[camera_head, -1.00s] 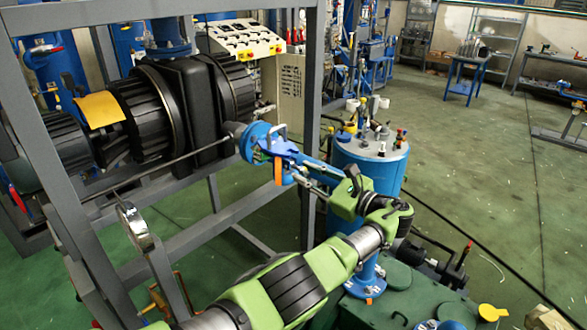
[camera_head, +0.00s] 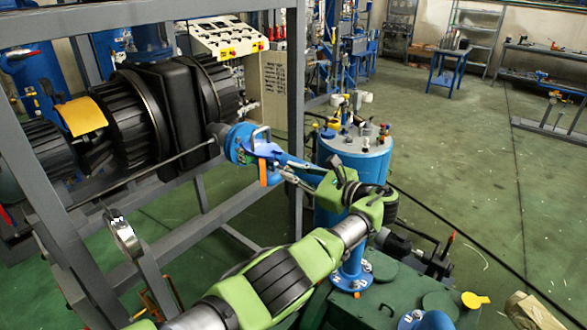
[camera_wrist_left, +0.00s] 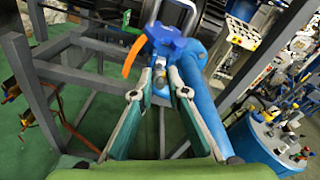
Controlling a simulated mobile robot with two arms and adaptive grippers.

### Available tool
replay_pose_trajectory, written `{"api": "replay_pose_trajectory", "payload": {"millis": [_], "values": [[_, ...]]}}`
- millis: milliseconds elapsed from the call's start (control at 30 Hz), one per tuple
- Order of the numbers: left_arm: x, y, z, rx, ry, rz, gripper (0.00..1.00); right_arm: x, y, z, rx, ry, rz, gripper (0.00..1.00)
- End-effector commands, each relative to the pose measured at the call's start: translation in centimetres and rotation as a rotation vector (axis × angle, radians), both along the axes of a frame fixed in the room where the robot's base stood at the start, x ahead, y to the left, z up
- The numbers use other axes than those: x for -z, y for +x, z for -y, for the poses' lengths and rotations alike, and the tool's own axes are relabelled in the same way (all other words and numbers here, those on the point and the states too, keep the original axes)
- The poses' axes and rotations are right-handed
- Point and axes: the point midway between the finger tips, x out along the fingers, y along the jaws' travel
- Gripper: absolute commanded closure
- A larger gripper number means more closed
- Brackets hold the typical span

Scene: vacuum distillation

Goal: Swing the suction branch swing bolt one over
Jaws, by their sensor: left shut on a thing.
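The blue suction branch (camera_head: 240,145) projects from the frame in the middle of the head view, with a flanged end, a metal loop handle and an orange strip (camera_head: 264,173). In the left wrist view, the blue branch pipe (camera_wrist_left: 203,95) runs down the right of the fingers, and the orange strip (camera_wrist_left: 133,57) hangs at the left. My left gripper (camera_head: 286,170) reaches the branch from the right. In the wrist view its fingertips (camera_wrist_left: 160,92) close around a small metal piece, apparently the swing bolt (camera_wrist_left: 160,77), below the blue fitting. The bolt is mostly hidden. My right gripper is out of view.
Grey frame posts (camera_head: 297,110) stand close around the branch. A blue vessel (camera_head: 350,170) with fittings on its lid stands just right of my left gripper. Black ribbed machinery (camera_head: 140,115) fills the left. Open green floor (camera_head: 450,150) lies to the right.

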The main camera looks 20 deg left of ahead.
Motion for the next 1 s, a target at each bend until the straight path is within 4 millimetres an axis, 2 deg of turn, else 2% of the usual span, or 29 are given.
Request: {"api": "replay_pose_trajectory", "payload": {"millis": [33,200,600,1000], "values": [[-1.1,0.1,-0.2,0.000,-0.030,-0.009,1.00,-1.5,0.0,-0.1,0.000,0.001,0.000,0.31],[-1.6,0.1,-0.4,-0.001,-0.149,-0.050,1.00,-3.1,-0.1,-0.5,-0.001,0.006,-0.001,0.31],[-2.8,0.3,-0.9,-0.002,-0.398,-0.140,1.00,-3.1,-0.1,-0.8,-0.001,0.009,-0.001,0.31],[-3.1,0.4,-1.2,-0.002,-0.490,-0.178,1.00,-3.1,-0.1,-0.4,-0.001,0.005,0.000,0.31]]}}
